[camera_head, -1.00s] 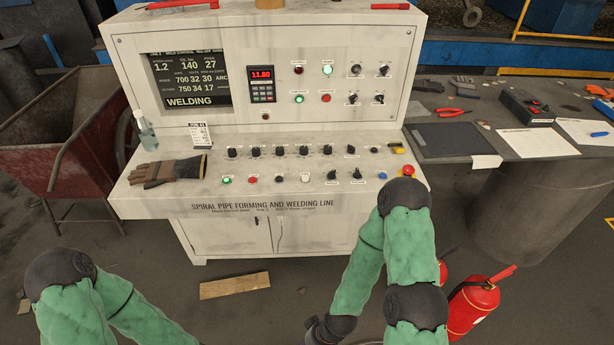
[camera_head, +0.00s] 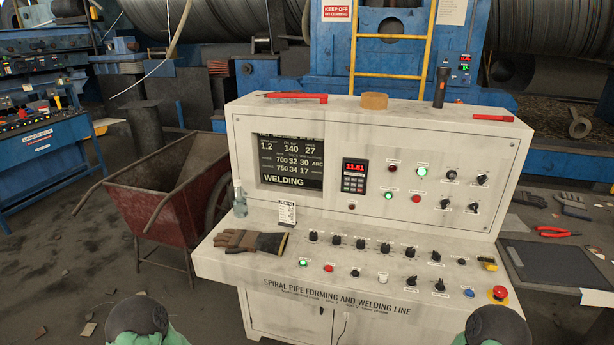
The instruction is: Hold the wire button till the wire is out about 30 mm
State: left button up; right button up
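The control console (camera_head: 215,262) stands in front of me, marked "SPIRAL PIPE FORMING AND WELDING LINE". Its sloping panel carries a green button (camera_head: 303,263), a red button (camera_head: 328,267), a black button (camera_head: 355,272), a white button (camera_head: 382,278), a blue button (camera_head: 469,293) and several black knobs (camera_head: 386,247). The labels are too small to read, so I cannot tell which is the wire button. The screen (camera_head: 291,163) reads "WELDING". No wire end is recognisable. Both my grippers are out of view; only green arm parts show at the bottom edge.
Brown work gloves (camera_head: 250,241), a spray bottle (camera_head: 240,199) and a small card (camera_head: 287,212) lie or stand at the panel's left. A red emergency stop (camera_head: 499,292) sits at its right end. A red cart (camera_head: 165,190) stands left; a table (camera_head: 590,232) stands right.

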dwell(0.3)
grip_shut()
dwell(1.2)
